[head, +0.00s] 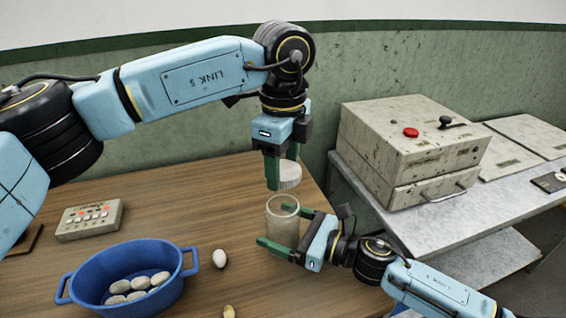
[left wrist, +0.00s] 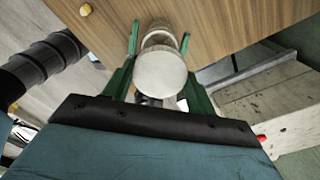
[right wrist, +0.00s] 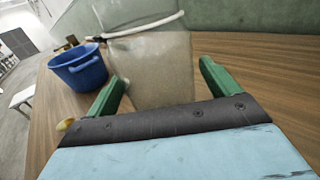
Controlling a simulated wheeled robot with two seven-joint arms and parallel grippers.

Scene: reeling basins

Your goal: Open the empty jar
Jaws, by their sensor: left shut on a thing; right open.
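The clear jar (head: 281,226) stands upright on the wooden table, uncovered, and nothing shows inside it. Its open rim shows in the right wrist view, where the jar (right wrist: 158,70) is between my right fingers. My left gripper (head: 281,172) is shut on a round whitish lid (head: 290,176), held above the jar and apart from it. In the left wrist view the lid (left wrist: 159,74) partly hides the jar. My right gripper (head: 275,227) is open, low at the jar, one finger on each side; I cannot tell if either touches.
A blue basin (head: 90,287) with several whitish cocoons stands at the front left. A white cocoon (head: 220,258) and a yellowish one (head: 229,311) lie beside it. A button box (head: 90,220) is behind the basin. A beige machine (head: 408,150) stands on the grey bench at right.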

